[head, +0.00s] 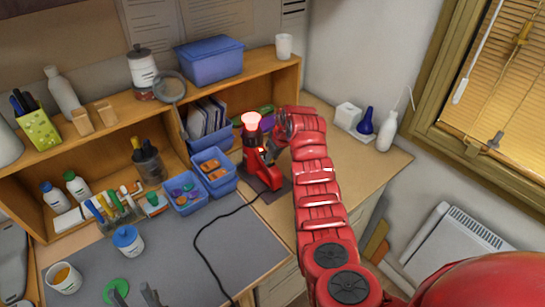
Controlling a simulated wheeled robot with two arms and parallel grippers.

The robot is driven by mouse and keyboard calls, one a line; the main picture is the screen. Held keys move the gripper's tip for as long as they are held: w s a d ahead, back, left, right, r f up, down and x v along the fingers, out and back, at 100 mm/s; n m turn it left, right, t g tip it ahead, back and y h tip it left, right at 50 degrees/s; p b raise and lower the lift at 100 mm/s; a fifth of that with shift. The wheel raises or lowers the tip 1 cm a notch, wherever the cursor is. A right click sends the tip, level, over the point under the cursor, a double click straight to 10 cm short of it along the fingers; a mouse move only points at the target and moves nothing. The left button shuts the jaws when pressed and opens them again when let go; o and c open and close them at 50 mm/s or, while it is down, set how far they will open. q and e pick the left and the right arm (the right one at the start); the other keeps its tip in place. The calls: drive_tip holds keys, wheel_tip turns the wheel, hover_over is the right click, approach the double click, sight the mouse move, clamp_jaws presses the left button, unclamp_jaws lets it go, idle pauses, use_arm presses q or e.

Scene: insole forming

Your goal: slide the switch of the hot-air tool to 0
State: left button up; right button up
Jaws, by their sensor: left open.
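The red hot-air tool (252,165) stands upright on a dark base on the bench, right of the blue bins. Its top glows pinkish red. The switch is too small to make out, and its position cannot be read. My right gripper (281,127), at the end of the red arm from the right, is close beside the tool's upper right side. Its fingers are small and partly hidden by the wrist, so contact and opening cannot be told.
A black cord (198,245) runs from the tool across the grey mat (165,260). Blue bins (212,165) stand left of the tool, and a wooden shelf (115,120) rises behind. A white bottle (387,132) stands at the right. The bench right of my right arm is mostly clear.

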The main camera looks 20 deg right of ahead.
clamp_jaws()
idle(1.1)
